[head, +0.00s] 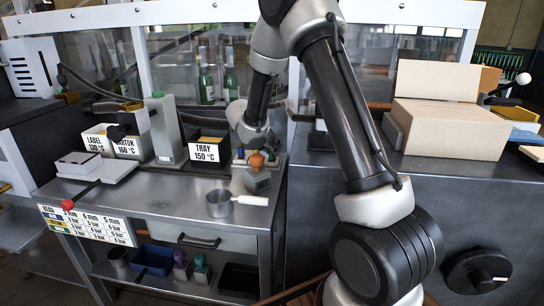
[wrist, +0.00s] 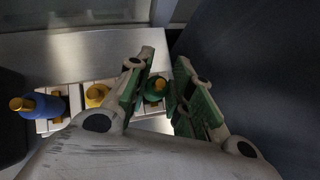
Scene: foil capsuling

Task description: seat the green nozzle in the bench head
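The green nozzle (wrist: 154,86), with a yellow-orange top, stands at the right end of a pale rack in the wrist view. My gripper (wrist: 166,68) is open, with green-padded fingers. The left finger overlaps the nozzle's edge, and the right finger is apart from it; contact with the left finger cannot be told. In the head view the nozzle rack (head: 258,181) stands at the bench's right edge below my wrist; my fingertips are not clear there. A grey upright column with a dark-nosed head (head: 135,119) stands at the bench's left; whether a nozzle is in it is unclear.
A yellow nozzle (wrist: 97,95) and a blue nozzle (wrist: 45,105) stand left of the green one. Bins, including the black TRAY bin (head: 206,153), stand behind. A red-knobbed lever (head: 68,204) juts out front left.

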